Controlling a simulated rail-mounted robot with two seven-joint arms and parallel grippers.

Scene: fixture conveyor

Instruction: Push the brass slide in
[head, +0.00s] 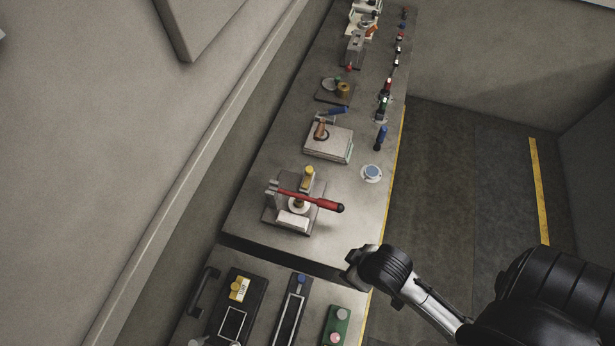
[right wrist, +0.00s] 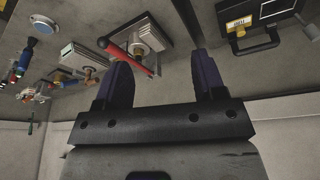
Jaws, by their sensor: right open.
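I cannot tell for certain which part is the brass slide. A yellow-brass piece (head: 308,180) stands at the back of the fixture with the red lever (head: 322,202). A round brass-coloured piece (head: 343,90) sits on a small dark plate farther along the bench. My right gripper (head: 356,268) is over the gap between the two bench sections, in front of the red-lever fixture. In the right wrist view its two dark fingers (right wrist: 159,60) are spread with nothing between them, and the red lever (right wrist: 125,56) shows beyond the left finger. My left gripper is not in view.
A pale box with a copper-coloured handle (head: 328,142) and a blue-topped disc (head: 371,173) stand farther along the bench (head: 262,178). Several tools line its right side. A black case (head: 236,308) and a green button box (head: 337,326) are on the nearer section. Open floor lies right.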

